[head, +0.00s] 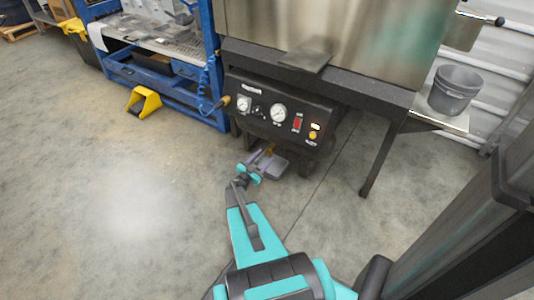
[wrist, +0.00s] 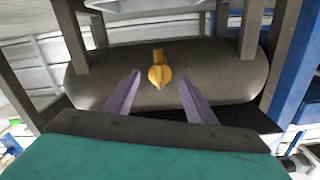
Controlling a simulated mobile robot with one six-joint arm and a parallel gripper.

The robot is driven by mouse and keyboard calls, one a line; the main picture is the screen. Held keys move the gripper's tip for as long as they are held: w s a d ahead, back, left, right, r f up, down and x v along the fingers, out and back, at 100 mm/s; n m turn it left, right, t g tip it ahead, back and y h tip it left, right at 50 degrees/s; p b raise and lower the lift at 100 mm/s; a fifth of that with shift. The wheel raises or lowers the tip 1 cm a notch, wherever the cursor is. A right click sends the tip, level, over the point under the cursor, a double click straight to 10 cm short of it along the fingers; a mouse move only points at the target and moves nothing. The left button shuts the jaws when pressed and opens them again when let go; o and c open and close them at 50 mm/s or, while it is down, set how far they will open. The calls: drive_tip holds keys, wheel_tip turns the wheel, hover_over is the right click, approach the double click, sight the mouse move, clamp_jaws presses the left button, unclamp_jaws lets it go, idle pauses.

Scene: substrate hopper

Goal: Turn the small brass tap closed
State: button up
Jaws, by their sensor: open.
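The small brass tap (wrist: 159,72) sits on the side of a dark rounded tank (wrist: 225,72), at the middle of the wrist view. In the head view the brass tap (head: 269,149) shows only as a small spot low under the hopper's control panel, partly hidden by my arm. My gripper (wrist: 160,85) is open, with one purple finger left of the tap and the other right of it. The fingers appear apart from the tap. How far the tap is beyond the fingertips I cannot tell. My gripper (head: 266,160) also shows at the arm's end in the head view.
A black control panel (head: 278,111) with gauges is above my gripper, under the steel hopper (head: 340,35). Dark legs (head: 381,155) stand to the right. The floor (head: 110,200) at left is clear.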

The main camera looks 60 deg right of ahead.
drive_tip(key=a+p, duration=0.2)
drive_tip(key=a, duration=0.7)
idle(0.4)
